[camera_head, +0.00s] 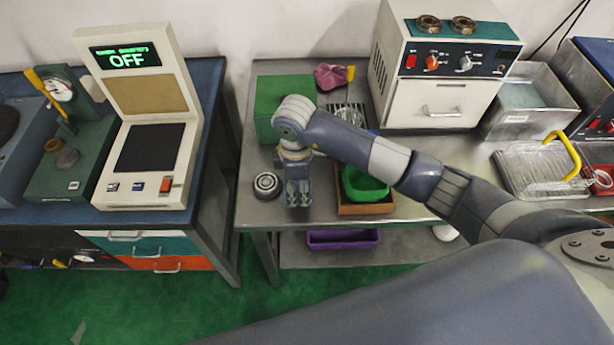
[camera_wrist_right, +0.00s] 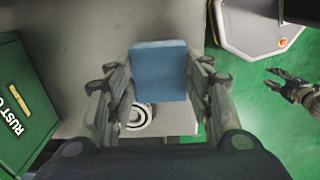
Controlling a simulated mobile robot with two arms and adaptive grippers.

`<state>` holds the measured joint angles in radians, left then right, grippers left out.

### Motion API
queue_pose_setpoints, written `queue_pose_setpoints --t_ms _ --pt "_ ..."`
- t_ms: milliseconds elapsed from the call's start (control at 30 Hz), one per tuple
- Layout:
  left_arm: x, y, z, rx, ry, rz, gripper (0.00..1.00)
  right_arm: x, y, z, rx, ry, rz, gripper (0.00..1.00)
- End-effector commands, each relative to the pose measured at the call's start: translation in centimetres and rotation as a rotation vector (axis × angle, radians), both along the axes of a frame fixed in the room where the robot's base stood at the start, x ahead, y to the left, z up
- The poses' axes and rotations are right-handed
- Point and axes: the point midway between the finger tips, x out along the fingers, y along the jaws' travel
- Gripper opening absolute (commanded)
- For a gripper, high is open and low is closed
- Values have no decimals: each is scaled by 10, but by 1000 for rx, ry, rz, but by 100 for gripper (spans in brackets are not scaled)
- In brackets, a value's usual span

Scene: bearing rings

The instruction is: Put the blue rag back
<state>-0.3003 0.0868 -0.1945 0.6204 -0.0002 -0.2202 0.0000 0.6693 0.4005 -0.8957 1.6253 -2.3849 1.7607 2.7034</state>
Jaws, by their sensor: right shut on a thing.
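My right gripper (camera_head: 298,192) points down over the front left part of the metal table (camera_head: 330,218). In the right wrist view my right gripper (camera_wrist_right: 160,88) is shut on the blue rag (camera_wrist_right: 160,70), a flat light-blue square held between its fingers. The rag is hard to make out in the head view, where the gripper covers most of it. My left gripper (camera_wrist_right: 274,80) shows at the right of the wrist view, above the green floor, with its fingers apart and empty.
A bearing ring (camera_head: 267,185) lies just left of my right gripper. A green box (camera_head: 280,97) stands behind it. A brown tray (camera_head: 366,208) with a green container (camera_head: 364,188) is to its right. A white test machine (camera_head: 440,100) stands farther back.

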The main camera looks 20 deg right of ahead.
Motion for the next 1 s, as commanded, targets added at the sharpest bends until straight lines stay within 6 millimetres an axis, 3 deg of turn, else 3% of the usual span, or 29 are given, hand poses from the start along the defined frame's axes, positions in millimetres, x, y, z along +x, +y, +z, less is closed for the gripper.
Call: queue_pose_setpoints --t_ms 100,367,600,1000 --pt "0 -2 8 -2 0 -1 40 17 -17 0 0 1 -4 29" --pt "0 -9 11 -11 0 -5 40 34 -32 -3 1 0 -2 29" --pt "0 -11 22 -13 1 -5 40 34 -32 -35 2 3 1 29" --pt "0 -9 19 -11 0 -3 40 34 -31 -43 1 1 2 29"
